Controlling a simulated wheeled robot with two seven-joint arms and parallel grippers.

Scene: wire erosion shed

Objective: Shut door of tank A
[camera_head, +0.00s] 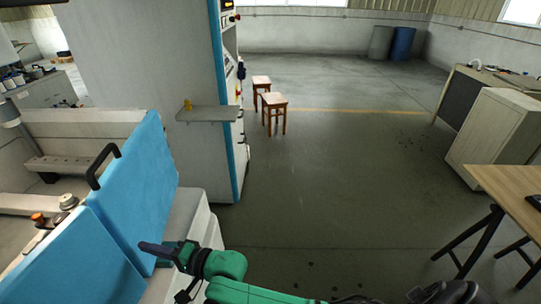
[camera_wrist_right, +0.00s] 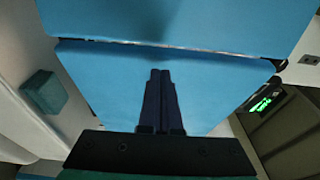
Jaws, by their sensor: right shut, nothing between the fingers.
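The blue door (camera_head: 145,190) with a black bar handle (camera_head: 103,165) stands at the left in the head view, at the front of an open-topped tank (camera_head: 85,130). No letter marking the tank is readable. A second blue panel (camera_head: 75,265) adjoins it nearer to me, with a seam between them. My right gripper (camera_head: 150,248) is shut and empty, its fingertips close to the lower part of the door. In the right wrist view its fingers (camera_wrist_right: 160,78) point at a blue panel (camera_wrist_right: 110,85); I cannot tell whether they touch it. My left gripper is out of view.
A grey shelf (camera_head: 207,114) with a small yellow item (camera_head: 187,104) juts from the tall machine cabinet (camera_head: 150,55) beyond the door. Two wooden stools (camera_head: 273,102) stand farther back. A wooden table (camera_head: 515,188) is at the right. The middle floor is clear.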

